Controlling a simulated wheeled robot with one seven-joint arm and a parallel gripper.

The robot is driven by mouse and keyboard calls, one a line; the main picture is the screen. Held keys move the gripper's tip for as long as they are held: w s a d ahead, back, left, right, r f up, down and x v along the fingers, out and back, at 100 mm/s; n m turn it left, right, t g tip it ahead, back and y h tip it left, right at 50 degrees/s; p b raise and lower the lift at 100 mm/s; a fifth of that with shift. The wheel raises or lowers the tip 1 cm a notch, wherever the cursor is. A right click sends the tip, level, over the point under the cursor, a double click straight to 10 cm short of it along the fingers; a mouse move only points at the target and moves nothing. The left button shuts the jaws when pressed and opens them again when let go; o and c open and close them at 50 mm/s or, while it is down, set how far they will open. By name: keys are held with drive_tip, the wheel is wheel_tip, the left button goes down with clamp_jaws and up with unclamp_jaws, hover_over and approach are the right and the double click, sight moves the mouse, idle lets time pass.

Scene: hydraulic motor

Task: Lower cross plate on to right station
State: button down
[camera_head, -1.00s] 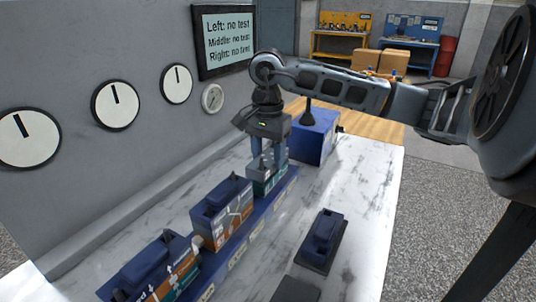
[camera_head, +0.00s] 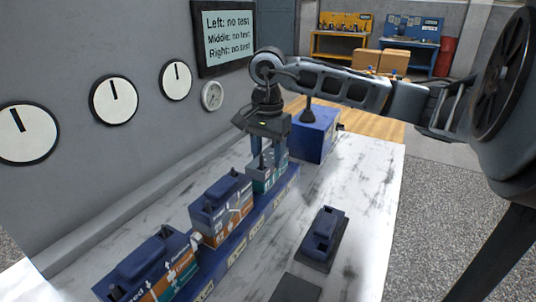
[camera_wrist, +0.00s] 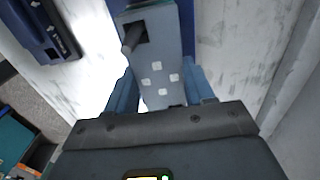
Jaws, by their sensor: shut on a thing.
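My gripper (camera_head: 268,160) points straight down over the right station of the blue rail (camera_head: 246,229). It is shut on a grey cross plate (camera_wrist: 158,75), which shows four pale squares and a dark opening with a peg in the wrist view. In the head view the plate is low between the fingers, at the top of the teal block (camera_head: 262,184) on the right station. I cannot tell whether the plate rests fully on that block. The fingers hide part of both.
A middle stack (camera_head: 224,212) and a left stack (camera_head: 160,268), both with blue tops, stand on the rail. A blue part on a dark base (camera_head: 323,240) lies on the marble table. A blue lever box (camera_head: 317,136) stands behind. The wall screen (camera_head: 229,36) reads "no test".

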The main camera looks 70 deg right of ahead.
sight(268, 156)
drive_tip(key=shift+f, duration=0.15)
drive_tip(key=shift+c, duration=1.6)
unclamp_jaws()
drive_tip(key=shift+r+b, duration=0.35)
drive_tip(key=shift+r, duration=3.55)
